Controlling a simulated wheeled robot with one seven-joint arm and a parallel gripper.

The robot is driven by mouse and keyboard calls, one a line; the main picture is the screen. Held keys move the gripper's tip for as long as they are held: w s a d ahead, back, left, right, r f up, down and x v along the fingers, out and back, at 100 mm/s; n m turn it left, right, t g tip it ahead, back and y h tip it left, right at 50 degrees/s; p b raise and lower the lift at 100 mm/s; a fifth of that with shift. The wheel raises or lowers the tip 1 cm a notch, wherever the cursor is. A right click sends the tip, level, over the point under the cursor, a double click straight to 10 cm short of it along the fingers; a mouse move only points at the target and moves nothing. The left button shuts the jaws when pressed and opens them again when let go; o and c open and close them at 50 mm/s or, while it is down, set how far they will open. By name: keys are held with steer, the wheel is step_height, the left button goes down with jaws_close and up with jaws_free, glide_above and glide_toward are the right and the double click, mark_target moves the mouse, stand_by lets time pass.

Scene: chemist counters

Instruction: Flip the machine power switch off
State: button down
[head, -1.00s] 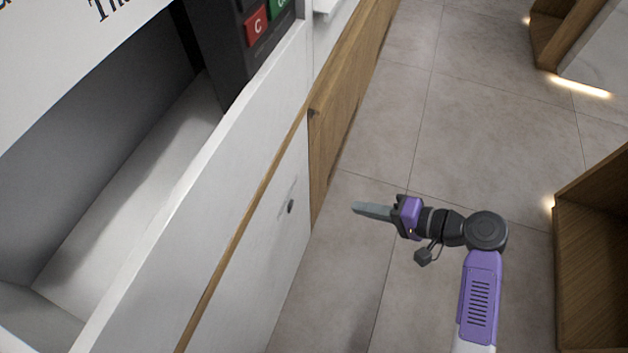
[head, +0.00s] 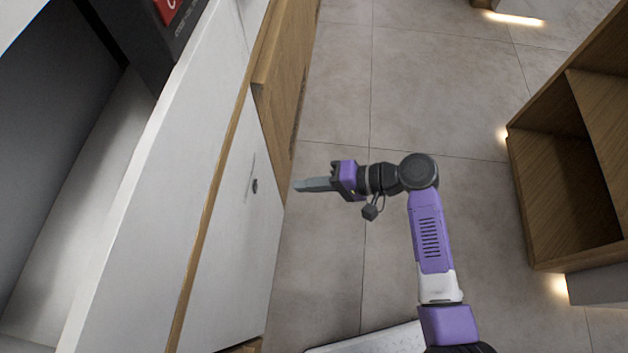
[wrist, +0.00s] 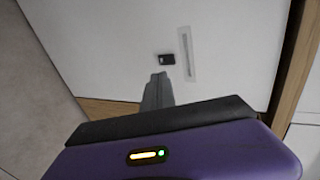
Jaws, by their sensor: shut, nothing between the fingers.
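The machine power switch looks to be the small dark switch (head: 255,186) on the white side panel (head: 235,235) of the machine. It also shows in the wrist view (wrist: 166,59), beside a pale narrow strip (wrist: 185,55). Its on or off position is too small to tell. My gripper (head: 298,185) is shut and empty, pointing left toward the panel. In the head view its tips are just right of the switch, apart from it. In the wrist view my gripper's tips (wrist: 158,78) appear just below the switch.
A dark keypad housing with a red button (head: 168,8) and an open recess (head: 65,150) are at upper left. A wooden counter front (head: 285,70) runs beyond the panel. Wooden shelving (head: 560,190) stands on the right. Tiled floor (head: 330,260) lies clear between.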

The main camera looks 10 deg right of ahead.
mark_target(256, 185)
steer(key=w+a, duration=0.1)
steer(key=a, duration=0.1)
steer(key=w+a+f, duration=0.1)
steer(key=a, duration=0.2)
steer(key=w+a, duration=0.1)
steer(key=a, duration=0.2)
steer(key=shift+a+f, duration=0.1)
steer(key=shift+f, duration=0.25)
steer(key=shift+w+a+r, duration=0.1)
steer(key=shift+a, duration=0.15)
steer(key=shift+r+p, duration=0.75)
steer(key=shift+r, duration=0.1)
